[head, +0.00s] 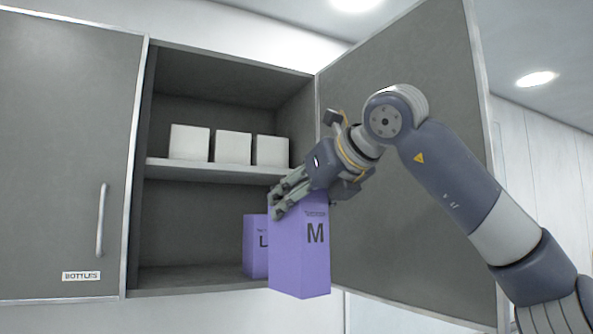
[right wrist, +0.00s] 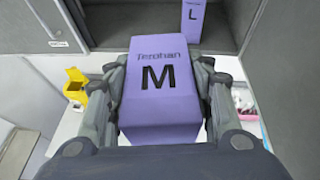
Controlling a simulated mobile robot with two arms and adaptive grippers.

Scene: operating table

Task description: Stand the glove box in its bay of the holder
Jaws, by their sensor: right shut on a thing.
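A purple glove box marked M (head: 300,255) is held upright by my right gripper (head: 290,192) in front of the open cabinet. In the right wrist view the M box (right wrist: 160,95) sits between both fingers of the right gripper (right wrist: 163,100), which are shut on it. A second purple box marked L (head: 255,245) stands on the cabinet's lower shelf, partly hidden behind the M box. It also shows in the right wrist view (right wrist: 192,18). The holder cannot be made out in either view. My left gripper is not in view.
The cabinet's upper shelf (head: 215,171) bears white boxes (head: 233,147). Its open door (head: 410,170) stands on the right, behind my right arm. A closed door labelled BOTTLES (head: 60,150) is on the left. Below, the right wrist view shows a yellow container (right wrist: 76,86) on a pale surface.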

